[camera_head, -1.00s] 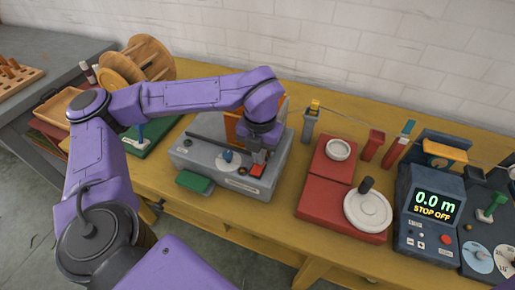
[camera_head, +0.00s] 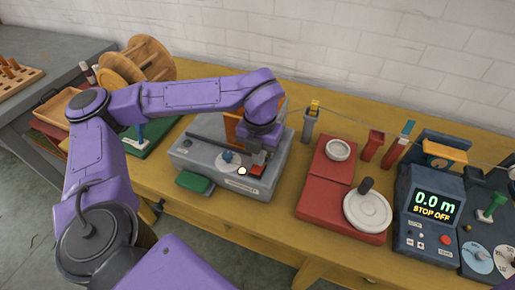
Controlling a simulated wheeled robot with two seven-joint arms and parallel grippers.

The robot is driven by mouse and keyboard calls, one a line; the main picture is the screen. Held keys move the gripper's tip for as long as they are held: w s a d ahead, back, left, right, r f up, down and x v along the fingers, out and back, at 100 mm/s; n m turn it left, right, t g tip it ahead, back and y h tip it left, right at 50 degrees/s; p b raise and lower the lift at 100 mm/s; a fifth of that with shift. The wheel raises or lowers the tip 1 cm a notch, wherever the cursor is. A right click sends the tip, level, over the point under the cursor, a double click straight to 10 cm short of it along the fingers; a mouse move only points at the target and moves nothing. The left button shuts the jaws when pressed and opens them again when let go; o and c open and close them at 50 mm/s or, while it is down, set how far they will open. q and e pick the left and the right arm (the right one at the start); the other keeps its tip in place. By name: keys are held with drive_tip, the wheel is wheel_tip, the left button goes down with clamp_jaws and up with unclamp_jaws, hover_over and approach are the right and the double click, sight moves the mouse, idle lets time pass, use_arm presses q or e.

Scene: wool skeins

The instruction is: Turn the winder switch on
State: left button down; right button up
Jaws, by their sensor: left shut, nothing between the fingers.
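The winder is a grey box (camera_head: 215,172) on the yellow table. On its top are a blue dial knob (camera_head: 227,156), a red rocker switch (camera_head: 257,170) at the right front, and a glowing white lamp (camera_head: 242,171) just left of the switch. A green pedal-like block (camera_head: 195,182) sits at its front left. My left gripper (camera_head: 256,160) points down with its fingers shut and empty, right at the switch. The fingertips hide part of the switch, so touching is hard to tell. My right gripper is not in view.
A red base with a white handwheel (camera_head: 367,211) stands right of the winder. Beyond it is a dark counter box (camera_head: 429,211) showing "0.0 m STOP OFF". Wooden spools (camera_head: 150,58) stand at the back left. Bare table lies between winder and red base.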

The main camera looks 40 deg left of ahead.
use_arm(q)
wheel_tip(320, 180, up, 6)
drive_tip(key=p, duration=0.5)
drive_tip(key=shift+r, duration=0.1)
